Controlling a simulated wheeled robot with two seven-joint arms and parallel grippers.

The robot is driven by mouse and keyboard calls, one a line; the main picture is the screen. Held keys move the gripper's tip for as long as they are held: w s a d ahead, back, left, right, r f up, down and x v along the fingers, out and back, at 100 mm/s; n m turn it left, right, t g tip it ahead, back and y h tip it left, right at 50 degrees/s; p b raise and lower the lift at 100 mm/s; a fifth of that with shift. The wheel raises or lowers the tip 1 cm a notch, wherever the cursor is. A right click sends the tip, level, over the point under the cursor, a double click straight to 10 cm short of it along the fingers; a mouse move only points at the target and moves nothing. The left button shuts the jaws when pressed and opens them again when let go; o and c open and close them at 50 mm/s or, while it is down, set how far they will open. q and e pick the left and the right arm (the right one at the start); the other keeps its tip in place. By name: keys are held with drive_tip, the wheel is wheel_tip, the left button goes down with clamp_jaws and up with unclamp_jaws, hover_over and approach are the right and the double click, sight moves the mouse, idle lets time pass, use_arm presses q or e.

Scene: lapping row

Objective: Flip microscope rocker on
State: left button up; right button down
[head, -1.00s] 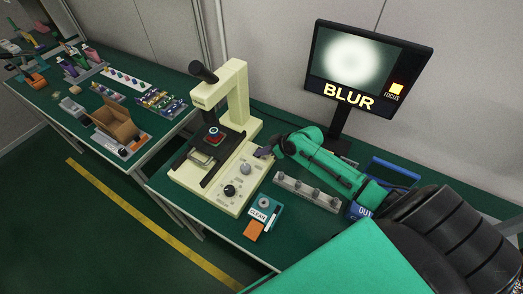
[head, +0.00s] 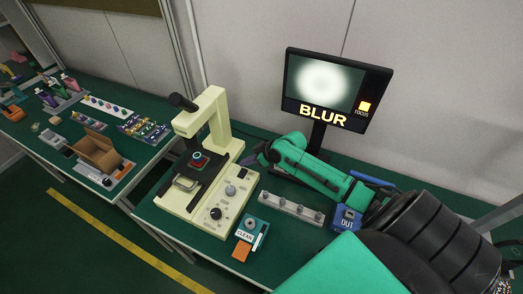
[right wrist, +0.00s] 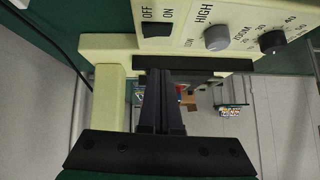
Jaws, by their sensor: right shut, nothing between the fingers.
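The cream microscope (head: 212,118) stands on the green bench in the head view, with a black stage and knobs on its base. In the right wrist view its base panel (right wrist: 185,48) fills the top. The black rocker (right wrist: 156,30) sits there beside the OFF and ON labels; its tilt is hard to tell. My right gripper (head: 249,160) is at the right side of the microscope base. In the right wrist view its fingers (right wrist: 158,76) are together and empty, pointing toward the panel below the rocker. I cannot tell whether they touch the microscope. My left gripper is not seen.
A monitor (head: 324,84) reading BLUR stands behind my right arm. A grey rail with knobs (head: 291,208), a CLEAN box (head: 250,228) and a blue OUT container (head: 347,217) are at the right. A cardboard box (head: 97,151) is on the left bench.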

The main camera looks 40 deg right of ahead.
drive_tip(key=s+v, duration=0.1)
drive_tip(key=v, duration=0.8)
drive_tip(key=shift+a+f, duration=0.3)
drive_tip(key=shift+a, duration=0.1)
drive_tip(key=shift+f, duration=0.1)
